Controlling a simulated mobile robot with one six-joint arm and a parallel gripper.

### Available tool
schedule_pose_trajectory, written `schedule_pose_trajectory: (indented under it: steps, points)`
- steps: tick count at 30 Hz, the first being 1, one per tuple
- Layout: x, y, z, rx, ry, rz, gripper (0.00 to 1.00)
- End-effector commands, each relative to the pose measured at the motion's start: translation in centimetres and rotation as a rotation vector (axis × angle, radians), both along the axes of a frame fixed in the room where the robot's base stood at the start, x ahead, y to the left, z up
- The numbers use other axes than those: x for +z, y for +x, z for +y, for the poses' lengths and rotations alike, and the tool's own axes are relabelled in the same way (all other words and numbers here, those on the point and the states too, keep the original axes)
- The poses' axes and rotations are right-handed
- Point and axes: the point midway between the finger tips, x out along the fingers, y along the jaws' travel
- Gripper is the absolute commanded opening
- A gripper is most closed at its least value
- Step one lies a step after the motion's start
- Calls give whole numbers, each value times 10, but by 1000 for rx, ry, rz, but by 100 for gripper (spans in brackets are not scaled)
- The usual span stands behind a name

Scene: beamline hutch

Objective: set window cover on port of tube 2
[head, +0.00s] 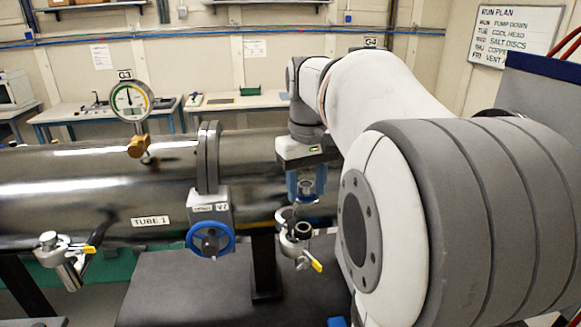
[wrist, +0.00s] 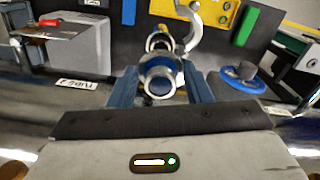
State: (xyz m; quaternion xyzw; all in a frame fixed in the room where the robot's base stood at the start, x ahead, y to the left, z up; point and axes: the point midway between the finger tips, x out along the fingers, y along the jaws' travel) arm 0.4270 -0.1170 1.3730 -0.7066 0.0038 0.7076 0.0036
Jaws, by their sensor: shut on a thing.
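My gripper (head: 306,190) points down at the right of the tubes, its blue fingers shut on the window cover (wrist: 160,82). The cover shows in the wrist view as a silver ring with a dark round pane between the fingers. In the head view it is small and partly hidden by the fingers. A short upright port (head: 303,230) with a metal clamp and yellow lever (head: 316,265) is just below my gripper. The cover appears above this port, apart from it; the exact gap is hard to judge. A tube 2 label (wrist: 78,84) shows in the wrist view.
Tube 1 (head: 70,190) runs left, with its own clamped port (head: 60,255). A gauge (head: 130,101) and a valve with a blue handwheel (head: 211,240) stand left of my gripper. My arm hides the right side. Benches (head: 240,102) line the back wall.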

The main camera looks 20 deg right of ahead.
Motion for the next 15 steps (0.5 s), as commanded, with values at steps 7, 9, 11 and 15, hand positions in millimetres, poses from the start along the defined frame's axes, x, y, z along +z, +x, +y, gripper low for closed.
schedule_pose_trajectory:
  steps: [7,9,11,15]
  points:
    - [-5,0,-1,-3,0,0,22]
    - [-9,0,-1,-4,0,0,22]
    - [-13,0,-1,-4,0,0,22]
    - [-26,-1,-1,-5,0,1,22]
